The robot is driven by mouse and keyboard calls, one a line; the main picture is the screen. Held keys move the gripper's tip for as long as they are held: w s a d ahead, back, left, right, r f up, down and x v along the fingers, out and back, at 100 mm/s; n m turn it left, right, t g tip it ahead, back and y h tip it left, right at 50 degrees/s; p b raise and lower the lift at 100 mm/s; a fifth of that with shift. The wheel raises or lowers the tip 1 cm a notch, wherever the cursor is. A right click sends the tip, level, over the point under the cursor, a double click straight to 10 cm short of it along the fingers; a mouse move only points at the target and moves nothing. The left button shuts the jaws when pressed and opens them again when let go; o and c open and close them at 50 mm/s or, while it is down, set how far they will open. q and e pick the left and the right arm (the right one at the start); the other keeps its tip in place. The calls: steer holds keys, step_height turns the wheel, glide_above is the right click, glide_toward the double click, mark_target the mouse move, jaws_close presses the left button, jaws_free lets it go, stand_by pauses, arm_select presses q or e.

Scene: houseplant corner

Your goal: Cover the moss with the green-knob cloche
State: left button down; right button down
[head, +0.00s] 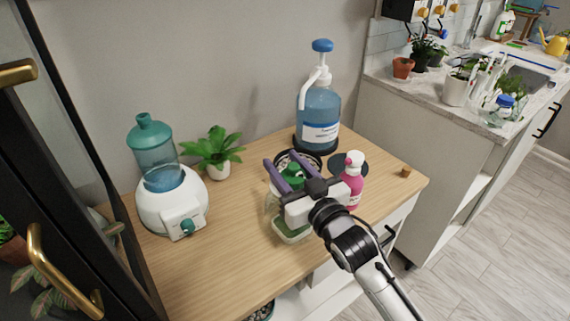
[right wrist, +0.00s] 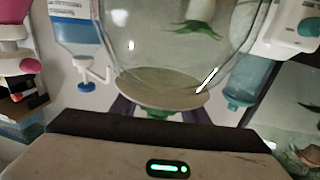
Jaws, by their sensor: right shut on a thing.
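My right gripper (head: 280,158) is shut on the green knob (head: 293,173) of a clear glass cloche (head: 271,203). In the right wrist view, which is upside down, the green knob (right wrist: 158,114) sits between the purple fingers and the glass dome (right wrist: 180,50) looks upright. Green moss (head: 288,229) in a pale dish (head: 294,239) shows just below the gripper, near the table's front edge. The cloche's lower rim is hard to make out, so I cannot tell whether it touches the dish. My left gripper is not in view.
A blue pump bottle (head: 318,110) stands behind, a pink bottle (head: 353,182) close right of the gripper. A white device with a teal tank (head: 173,205) and a potted plant (head: 218,153) stand left. A small cork (head: 406,172) lies right. The table's front left is clear.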

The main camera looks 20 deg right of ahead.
steer(key=shift+f+b, duration=0.7)
steer(key=shift+f, duration=0.2)
stand_by(0.9)
steer(key=shift+f, duration=0.1)
steer(key=c, duration=0.9)
jaws_free()
steer(key=shift+c, duration=0.2)
steer(key=shift+f, duration=0.35)
steer(key=v, duration=1)
steer(key=shift+s+r, duration=0.2)
steer(key=shift+r, duration=0.05)
steer(key=shift+s, duration=0.1)
